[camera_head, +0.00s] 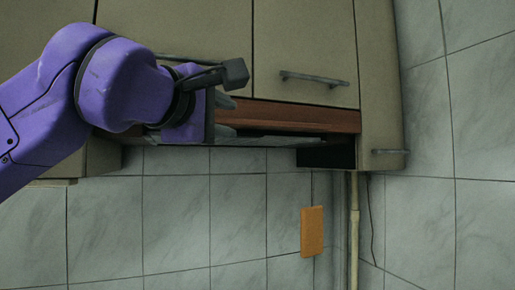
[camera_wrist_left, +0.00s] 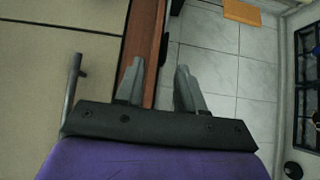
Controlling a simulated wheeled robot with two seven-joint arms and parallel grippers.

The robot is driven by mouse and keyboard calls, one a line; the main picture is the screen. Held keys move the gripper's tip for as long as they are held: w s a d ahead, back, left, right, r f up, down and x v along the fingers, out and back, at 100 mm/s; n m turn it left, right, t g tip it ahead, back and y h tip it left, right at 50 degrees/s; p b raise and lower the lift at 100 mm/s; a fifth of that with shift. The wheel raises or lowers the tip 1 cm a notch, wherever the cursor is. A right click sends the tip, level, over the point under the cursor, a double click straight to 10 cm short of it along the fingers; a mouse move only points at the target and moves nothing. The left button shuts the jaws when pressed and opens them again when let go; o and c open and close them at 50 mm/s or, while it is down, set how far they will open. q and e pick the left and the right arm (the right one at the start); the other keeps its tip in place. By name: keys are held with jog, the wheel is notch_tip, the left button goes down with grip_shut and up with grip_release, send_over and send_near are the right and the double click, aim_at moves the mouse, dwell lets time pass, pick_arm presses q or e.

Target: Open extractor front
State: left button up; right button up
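The extractor front is a reddish-brown wooden strip (camera_head: 290,116) under the beige cabinet doors. In the left wrist view the strip (camera_wrist_left: 146,35) runs up from between the fingers, with a dark edge on its right side. My left gripper (camera_wrist_left: 159,66) is open, its two grey fingers apart on either side of the strip's lower edge. I cannot tell whether they touch it. In the head view my purple left arm (camera_head: 115,80) hides the strip's left part and most of the fingers. My right gripper is not in view.
Cabinet doors (camera_head: 300,40) with bar handles (camera_head: 315,79) are just above the strip. A narrow cabinet (camera_head: 382,80) stands to its right. Below are a tiled wall, an orange plate (camera_head: 312,231) and a pipe (camera_head: 354,215). A hob (camera_wrist_left: 309,85) shows in the wrist view.

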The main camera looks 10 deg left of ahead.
aim_at(250, 122)
pick_arm(q)
jog(key=w+p, duration=0.1)
jog(key=w, duration=0.1)
jog(key=w+d+p, duration=0.1)
jog(key=w, duration=0.2)
jog(key=w+d+p, duration=0.1)
jog(key=w+p, duration=0.1)
jog(key=w, duration=0.1)
jog(key=shift+w+r, duration=0.15)
jog(key=shift+w, duration=0.05)
jog(key=shift+s+d+r, duration=0.15)
jog(key=shift+s+r, duration=0.05)
jog(key=shift+s, duration=0.35)
jog(key=shift+w+f, duration=0.15)
jog(key=shift+w, duration=0.15)
grip_shut()
jog(key=shift+s, duration=0.1)
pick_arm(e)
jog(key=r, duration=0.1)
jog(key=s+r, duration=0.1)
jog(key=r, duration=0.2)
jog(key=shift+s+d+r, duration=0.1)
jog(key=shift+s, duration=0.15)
